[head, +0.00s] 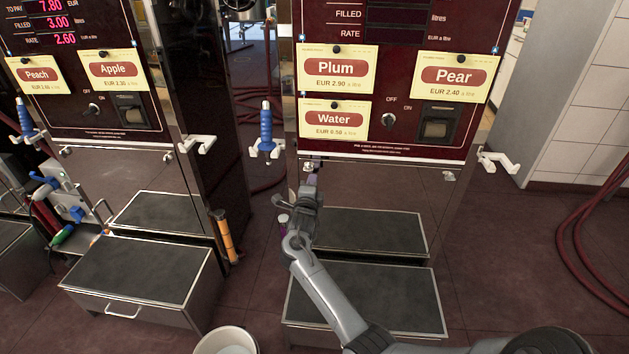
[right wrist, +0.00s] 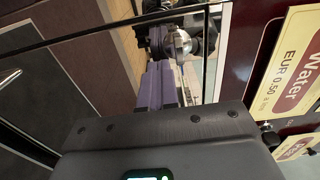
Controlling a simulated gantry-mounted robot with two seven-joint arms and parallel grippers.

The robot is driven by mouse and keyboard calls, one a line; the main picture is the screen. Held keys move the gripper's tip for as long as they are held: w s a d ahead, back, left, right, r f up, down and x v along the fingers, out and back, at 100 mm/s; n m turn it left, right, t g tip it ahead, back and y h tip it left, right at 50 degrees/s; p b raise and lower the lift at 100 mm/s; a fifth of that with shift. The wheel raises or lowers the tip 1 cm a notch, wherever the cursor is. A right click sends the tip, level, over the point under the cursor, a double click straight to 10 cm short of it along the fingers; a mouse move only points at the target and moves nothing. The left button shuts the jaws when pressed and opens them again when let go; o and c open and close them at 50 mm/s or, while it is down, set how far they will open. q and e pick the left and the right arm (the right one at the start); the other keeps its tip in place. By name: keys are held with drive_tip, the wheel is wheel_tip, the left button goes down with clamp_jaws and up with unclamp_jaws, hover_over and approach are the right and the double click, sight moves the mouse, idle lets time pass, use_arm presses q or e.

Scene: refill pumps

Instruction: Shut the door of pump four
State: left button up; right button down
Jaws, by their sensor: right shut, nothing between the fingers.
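The pump with Plum, Pear and Water labels (head: 400,72) stands right of centre; no pump number is readable. Its lower front is a mirror-like steel panel (head: 400,188), which looks like its door and reflects the step below. Whether it is fully shut I cannot tell. A small knob sits at each upper corner, the right one (head: 449,175) clear of my arm. My right gripper (head: 313,168) is shut and empty, close to the panel's upper left corner. In the right wrist view, its purple fingers (right wrist: 160,88) point at a round chrome knob (right wrist: 179,42); contact is unclear. My left gripper is out of view.
A grey-topped step (head: 390,305) stands before this pump. The Peach and Apple pump (head: 80,85) and its step (head: 140,270) are at left. A blue nozzle (head: 266,130) hangs between the pumps. A white bucket (head: 225,342) is at the bottom; red hoses (head: 590,270) lie right.

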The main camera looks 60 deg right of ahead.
drive_tip(key=s+a+f+n+p, duration=0.1)
drive_tip(key=s+a+f+p, duration=0.1)
drive_tip(key=s+a+p, duration=0.8)
drive_tip(key=s+a+r+n+t+y+p, duration=0.3)
drive_tip(key=s+a+r+n+p, duration=0.15)
drive_tip(key=r+p, duration=0.2)
drive_tip(key=s+a+r+n+g+y+p, duration=0.1)
drive_tip(key=s+a+r+n+y+p, duration=0.2)
drive_tip(key=a+n, duration=0.4)
drive_tip(key=s+a+r+n+g+y+p, duration=0.1)
drive_tip(key=s+a+n+y+p, duration=0.3)
drive_tip(key=a, duration=0.5)
drive_tip(key=s+a+r+n+y+p, duration=0.1)
drive_tip(key=s+a+n+y+p, duration=0.15)
drive_tip(key=a+n+y, duration=0.4)
drive_tip(key=s+a+r+n+g, duration=0.2)
drive_tip(key=s+a+n+g, duration=0.35)
drive_tip(key=s+n, duration=0.3)
use_arm(q)
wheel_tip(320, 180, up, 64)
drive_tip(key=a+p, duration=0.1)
drive_tip(key=p, duration=3.6)
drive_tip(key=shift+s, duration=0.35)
use_arm(e)
wheel_tip(320, 180, up, 38)
drive_tip(key=n, duration=0.1)
drive_tip(key=shift+w+a+f, duration=0.25)
